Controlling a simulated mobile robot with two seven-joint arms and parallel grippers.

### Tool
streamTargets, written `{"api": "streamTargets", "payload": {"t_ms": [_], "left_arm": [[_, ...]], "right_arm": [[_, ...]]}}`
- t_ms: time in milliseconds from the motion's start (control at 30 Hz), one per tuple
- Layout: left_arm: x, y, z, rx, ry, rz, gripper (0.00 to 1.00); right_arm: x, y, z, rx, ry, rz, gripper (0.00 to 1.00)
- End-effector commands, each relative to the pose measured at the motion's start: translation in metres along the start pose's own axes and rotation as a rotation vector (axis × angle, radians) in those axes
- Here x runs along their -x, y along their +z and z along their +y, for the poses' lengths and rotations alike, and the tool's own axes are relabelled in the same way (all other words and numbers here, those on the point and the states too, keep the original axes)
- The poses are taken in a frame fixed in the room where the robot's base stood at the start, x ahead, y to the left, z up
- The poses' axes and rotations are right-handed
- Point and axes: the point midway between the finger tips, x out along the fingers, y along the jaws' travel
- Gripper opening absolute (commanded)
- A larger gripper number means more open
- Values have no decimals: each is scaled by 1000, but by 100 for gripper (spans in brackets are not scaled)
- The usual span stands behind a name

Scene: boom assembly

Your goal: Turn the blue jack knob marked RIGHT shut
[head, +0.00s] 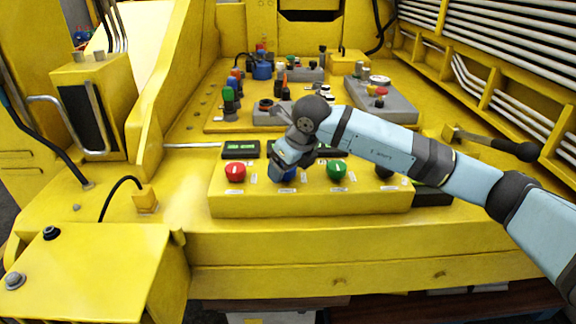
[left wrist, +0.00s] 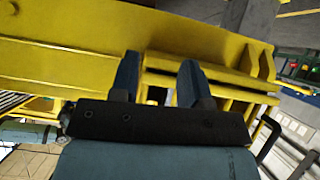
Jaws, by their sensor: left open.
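The blue knob (head: 290,176) is on the sloped yellow front panel (head: 310,202) in the head view, between a red and a green knob. It is mostly hidden behind my right gripper (head: 282,170), which reaches down over it from the right. Whether the fingers are closed on the knob or only beside it cannot be made out. The labels on the panel are too small to read. My left gripper (left wrist: 160,78) is open and empty in the left wrist view, facing a yellow beam; it is not in the head view.
A red knob (head: 235,172), a green knob (head: 336,170) and a dark knob (head: 384,171) share the panel. Small displays (head: 240,149) stand behind them. Further back are grey boxes (head: 382,101) with several coloured knobs. A black-handled lever (head: 514,150) sticks out at right.

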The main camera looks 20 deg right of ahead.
Motion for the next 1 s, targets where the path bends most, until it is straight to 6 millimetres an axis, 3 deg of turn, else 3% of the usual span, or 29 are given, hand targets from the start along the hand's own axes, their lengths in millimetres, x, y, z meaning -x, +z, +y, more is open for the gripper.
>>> {"api": "streamTargets", "payload": {"t_ms": [233, 367, 800, 1000], "left_arm": [[0, 0, 0, -1, 0, 0, 43], [0, 0, 0, -1, 0, 0, 43], [1, -1, 0, 2, 0, -3, 43], [1, -1, 0, 3, 0, -3, 43]], "right_arm": [[1, 0, 0, 1, 0, -1, 77], [12, 1, 0, 1, -1, -4, 77], [105, 1, 0, 1, -1, -3, 77], [131, 0, 0, 0, 0, 0, 77]]}}
